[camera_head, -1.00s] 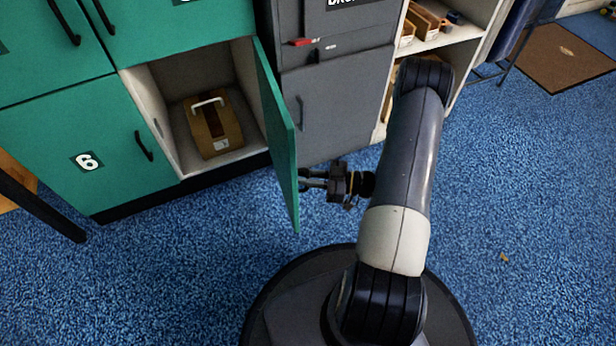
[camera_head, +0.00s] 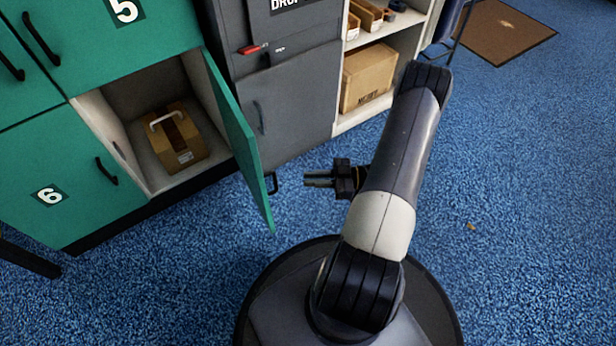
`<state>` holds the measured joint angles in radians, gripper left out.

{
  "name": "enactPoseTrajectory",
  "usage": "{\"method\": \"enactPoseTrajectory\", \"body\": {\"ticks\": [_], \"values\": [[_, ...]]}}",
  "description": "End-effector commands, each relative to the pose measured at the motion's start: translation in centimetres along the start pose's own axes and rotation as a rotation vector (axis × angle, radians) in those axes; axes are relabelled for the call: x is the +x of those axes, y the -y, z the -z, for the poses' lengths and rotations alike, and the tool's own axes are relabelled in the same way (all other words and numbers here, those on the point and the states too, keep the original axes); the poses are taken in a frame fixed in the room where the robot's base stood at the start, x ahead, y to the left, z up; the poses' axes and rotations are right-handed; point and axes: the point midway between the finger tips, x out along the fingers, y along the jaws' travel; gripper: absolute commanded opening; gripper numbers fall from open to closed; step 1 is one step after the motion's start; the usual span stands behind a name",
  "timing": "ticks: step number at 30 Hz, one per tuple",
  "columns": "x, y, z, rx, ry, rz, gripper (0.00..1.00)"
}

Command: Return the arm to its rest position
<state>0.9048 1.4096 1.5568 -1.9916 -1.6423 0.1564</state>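My gripper (camera_head: 306,179) is at the middle of the view, pointing left above the blue carpet. It is apart from the open green door (camera_head: 235,140), whose black handle (camera_head: 272,183) shows just left of the fingertips. Nothing shows between the fingers, which look close together; whether they are fully shut is too small to tell. My arm (camera_head: 400,150) reaches up and to the right from my round base, with its elbow in front of the shelf unit.
A brown carton (camera_head: 178,140) with a white handle sits inside the open green locker (camera_head: 105,125). A grey cabinet (camera_head: 290,105) and a shelf unit (camera_head: 372,116) holding a cardboard box (camera_head: 366,78) stand behind.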

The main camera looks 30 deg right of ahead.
Motion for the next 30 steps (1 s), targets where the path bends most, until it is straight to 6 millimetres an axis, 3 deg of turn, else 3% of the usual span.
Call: {"method": "enactPoseTrajectory", "body": {"ticks": [11,24,30], "values": [[0.9,0.0,-0.1,-0.001,0.0,0.003,0.15],[7.9,0.1,-0.2,0.0,0.0,0.006,0.15],[10.2,0.1,-0.1,0.0,0.0,0.005,0.15]]}}
